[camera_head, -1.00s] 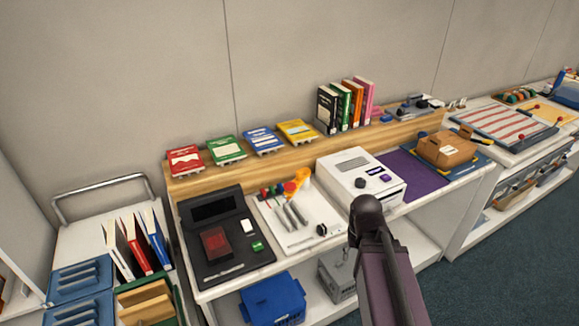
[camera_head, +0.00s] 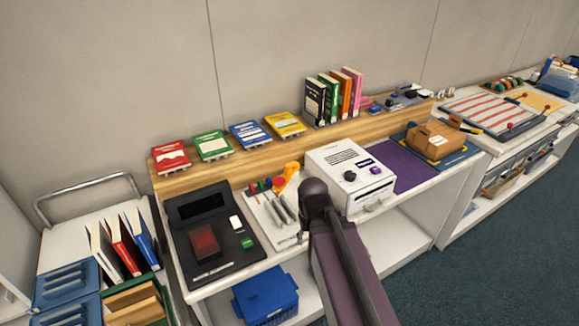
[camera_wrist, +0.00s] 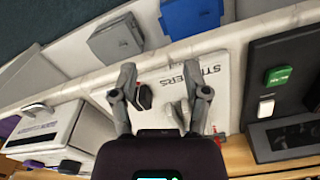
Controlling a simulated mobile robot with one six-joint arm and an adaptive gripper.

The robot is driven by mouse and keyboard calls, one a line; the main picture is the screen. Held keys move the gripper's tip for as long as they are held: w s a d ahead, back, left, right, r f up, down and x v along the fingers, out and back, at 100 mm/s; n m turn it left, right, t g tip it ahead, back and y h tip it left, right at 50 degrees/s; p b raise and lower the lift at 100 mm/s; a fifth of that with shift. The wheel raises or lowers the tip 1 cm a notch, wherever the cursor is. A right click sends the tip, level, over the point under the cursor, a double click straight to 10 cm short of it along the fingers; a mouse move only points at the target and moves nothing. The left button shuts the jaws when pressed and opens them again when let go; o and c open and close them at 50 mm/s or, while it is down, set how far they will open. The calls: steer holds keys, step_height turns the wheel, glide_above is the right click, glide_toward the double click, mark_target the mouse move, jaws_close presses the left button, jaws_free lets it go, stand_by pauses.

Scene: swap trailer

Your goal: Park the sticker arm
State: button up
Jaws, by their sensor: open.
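The white sticker board (camera_head: 262,215), lettered STICKERS in the wrist view (camera_wrist: 158,73), lies on the bench between a black panel and a white machine. It carries grey bar-shaped parts (camera_head: 281,209), which also show in the wrist view (camera_wrist: 176,112). A small black-and-red piece (camera_wrist: 145,97) sits on the board. I cannot tell which part is the sticker arm. My gripper (camera_wrist: 160,72) is open and empty, its two fingers spread above the board with the black piece between them in the picture. In the head view my arm hides the gripper and the board's right side.
The black panel (camera_head: 185,262) with a green and a white block is left of the board. The white machine (camera_head: 325,170) stands close on the right. A wooden shelf with books (camera_head: 285,124) runs behind. A blue bin (camera_head: 265,298) is below.

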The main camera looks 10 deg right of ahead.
mark_target(288, 166)
steer(key=w+r+n+t+p, duration=0.1)
steer(key=w+r+t+p, duration=0.1)
steer(key=w+r+p, duration=0.6)
steer(key=w+r+t+p, duration=0.2)
steer(key=w+r+p, duration=0.5)
steer(key=w, duration=0.8)
step_height(288, 166, up, 2)
steer(key=shift+w+r+n+t+y+p, duration=0.1)
steer(key=shift+w+n+t+y+p, duration=0.2)
steer(key=shift+n+y+p, duration=0.1)
steer(key=b+x, duration=1.3)
steer(key=x, duration=0.1)
steer(key=shift+s+d, duration=0.1)
steer(key=shift+s, duration=0.1)
